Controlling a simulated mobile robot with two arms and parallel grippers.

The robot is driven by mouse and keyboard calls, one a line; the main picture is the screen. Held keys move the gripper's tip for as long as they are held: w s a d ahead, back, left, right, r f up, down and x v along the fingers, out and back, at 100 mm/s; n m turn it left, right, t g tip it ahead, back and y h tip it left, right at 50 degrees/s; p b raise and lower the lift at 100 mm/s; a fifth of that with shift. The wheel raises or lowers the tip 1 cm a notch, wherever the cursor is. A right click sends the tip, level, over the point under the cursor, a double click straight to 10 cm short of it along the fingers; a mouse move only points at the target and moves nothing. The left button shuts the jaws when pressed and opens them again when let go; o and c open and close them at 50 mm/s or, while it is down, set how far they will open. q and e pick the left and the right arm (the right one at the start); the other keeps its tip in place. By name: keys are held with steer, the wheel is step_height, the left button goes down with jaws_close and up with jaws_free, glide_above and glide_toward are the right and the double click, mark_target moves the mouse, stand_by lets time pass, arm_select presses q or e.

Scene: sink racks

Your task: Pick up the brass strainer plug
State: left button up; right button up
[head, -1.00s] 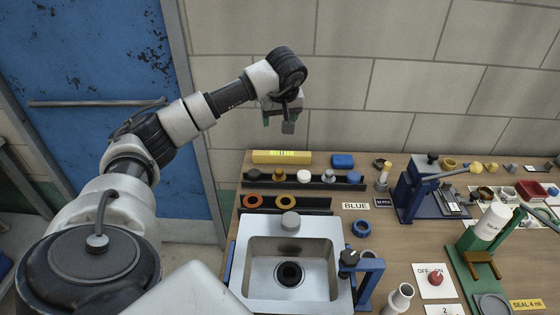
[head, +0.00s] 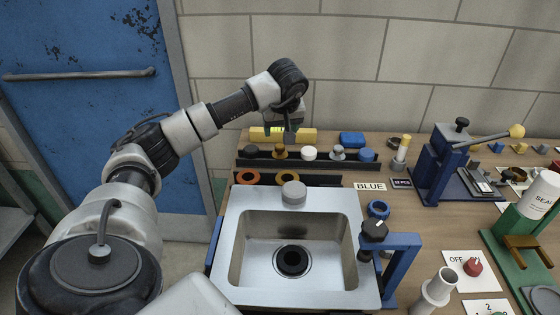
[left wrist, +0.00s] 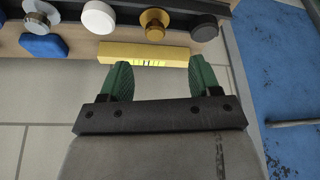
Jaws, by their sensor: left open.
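The brass strainer plug (head: 280,153) stands in the dark rack at the back of the bench, between a dark plug and a white plug. In the left wrist view the brass plug (left wrist: 155,23) is near the top, beyond the fingertips. My left gripper (head: 288,136) is above and behind the rack, partly hidden by its own wrist. Its two green fingers (left wrist: 160,76) are open and empty, apart from the plug. My right gripper is not in view.
A yellow level (left wrist: 145,54) lies behind the rack, close to the fingers, with a blue block (head: 352,139) beside it. Other plugs are neighbours: dark (head: 250,152), white (head: 309,153), metal (head: 337,152) and blue (head: 366,155). The steel sink (head: 232,225) lies in front.

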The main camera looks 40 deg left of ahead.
arm_select(q)
glide_above(280, 146)
steer(key=s+d, duration=0.2)
steer(key=f, duration=0.4)
steer(key=shift+a+f, duration=0.2)
steer(key=shift+a, duration=0.05)
steer(key=shift+w+p+x, duration=0.2)
steer(key=shift+x, duration=1.15)
steer(key=shift+w+p+x, duration=0.15)
steer(key=shift+x, duration=1.2)
steer(key=shift+d, duration=0.15)
steer(key=shift+r, duration=0.1)
steer(key=shift+c, duration=0.4)
steer(key=c, duration=0.9)
